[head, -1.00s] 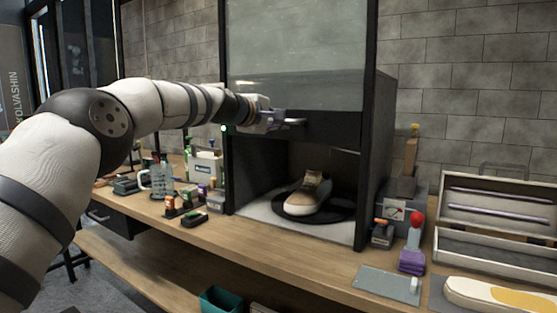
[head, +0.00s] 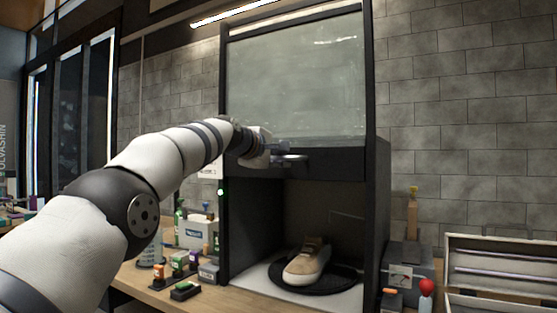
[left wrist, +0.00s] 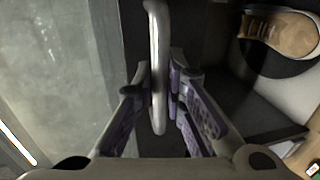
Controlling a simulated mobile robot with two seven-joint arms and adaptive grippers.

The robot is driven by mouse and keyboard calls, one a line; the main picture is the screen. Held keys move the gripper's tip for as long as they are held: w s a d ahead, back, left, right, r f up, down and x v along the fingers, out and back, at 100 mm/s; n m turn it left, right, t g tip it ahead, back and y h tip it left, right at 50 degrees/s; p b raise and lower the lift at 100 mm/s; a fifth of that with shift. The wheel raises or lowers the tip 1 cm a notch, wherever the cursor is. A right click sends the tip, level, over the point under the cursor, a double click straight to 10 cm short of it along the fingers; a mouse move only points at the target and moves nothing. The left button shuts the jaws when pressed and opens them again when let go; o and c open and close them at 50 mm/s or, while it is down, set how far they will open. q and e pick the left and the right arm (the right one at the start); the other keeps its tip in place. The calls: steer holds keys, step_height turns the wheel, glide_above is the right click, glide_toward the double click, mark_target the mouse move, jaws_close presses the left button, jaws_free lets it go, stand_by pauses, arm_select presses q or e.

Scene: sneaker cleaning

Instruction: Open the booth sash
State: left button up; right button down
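The booth (head: 378,215) stands on the bench with its glass sash (head: 295,85) partly raised. The sash has a dark bottom rail (head: 335,163) with a bar handle (head: 292,158) jutting from it. An opening lies below the rail. My left gripper (head: 279,153) is at the handle. In the left wrist view the handle (left wrist: 157,65) runs between the purple-padded fingers of my left gripper (left wrist: 160,85), which are closed in around it. The exact pad contact is partly hidden. My right gripper is in neither view.
A tan sneaker (head: 307,262) sits on a dark round turntable (head: 345,279) inside the booth. Bottles and small boxes (head: 177,268) crowd the bench left of the booth. A grey box (head: 412,265) and an open case (head: 500,265) are at right.

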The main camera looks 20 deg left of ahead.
arm_select(q)
steer(key=o, duration=0.3)
steer(key=shift+w+a+f, duration=0.1)
steer(key=shift+w+f, duration=0.05)
steer(key=shift+o, duration=0.2)
steer(key=shift+s+a+r, duration=0.1)
steer(key=shift+s+r, duration=0.2)
steer(key=shift+s, duration=0.35)
steer(key=v, duration=0.6)
steer(key=shift+s, duration=0.15)
steer(key=shift+f, duration=0.15)
